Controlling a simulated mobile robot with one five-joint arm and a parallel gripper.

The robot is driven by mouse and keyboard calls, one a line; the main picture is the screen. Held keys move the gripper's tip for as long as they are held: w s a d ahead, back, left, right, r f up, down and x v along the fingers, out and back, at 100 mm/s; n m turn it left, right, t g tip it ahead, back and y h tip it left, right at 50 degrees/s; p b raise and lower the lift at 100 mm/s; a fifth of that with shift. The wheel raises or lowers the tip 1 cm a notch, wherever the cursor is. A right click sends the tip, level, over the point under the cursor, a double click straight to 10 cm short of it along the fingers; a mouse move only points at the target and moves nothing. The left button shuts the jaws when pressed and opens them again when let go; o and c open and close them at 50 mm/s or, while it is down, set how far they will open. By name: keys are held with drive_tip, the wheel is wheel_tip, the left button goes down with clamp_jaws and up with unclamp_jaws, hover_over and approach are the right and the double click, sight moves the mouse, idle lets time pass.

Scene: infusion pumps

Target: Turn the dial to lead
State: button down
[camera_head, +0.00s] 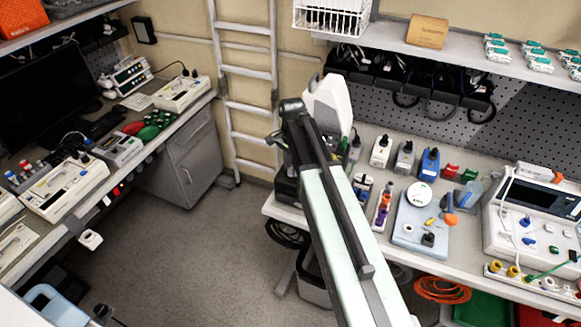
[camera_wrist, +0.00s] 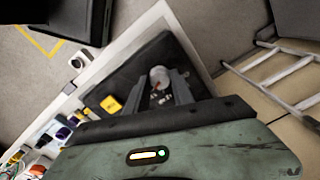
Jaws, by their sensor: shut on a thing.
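My gripper (camera_wrist: 162,86) shows in the wrist view with its two grey fingers close together, pointing down at a dark panel (camera_wrist: 190,55). A pale round knob, which looks like the dial (camera_wrist: 158,74), sits between the fingertips, and the fingers are shut on it. Small white marks show on the dark panel near the fingers, too small to read, so I cannot tell the dial's setting. In the head view my arm covers the gripper and the dial. Part of a dark device (camera_head: 287,188) shows at the bench's left end beside my arm.
In the head view, several power adapters, a blue-grey board (camera_head: 408,240) and a white instrument (camera_head: 530,225) crowd the right bench. A ladder (camera_head: 247,90) stands behind. The floor (camera_head: 215,240) between benches is clear.

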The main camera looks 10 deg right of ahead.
drive_tip(key=shift+w, duration=0.1)
drive_tip(key=c, duration=1.1)
unclamp_jaws()
drive_tip(key=shift+a, duration=0.1)
wheel_tip(320, 180, up, 8)
drive_tip(key=p, duration=0.8)
drive_tip(key=shift+f, duration=0.1)
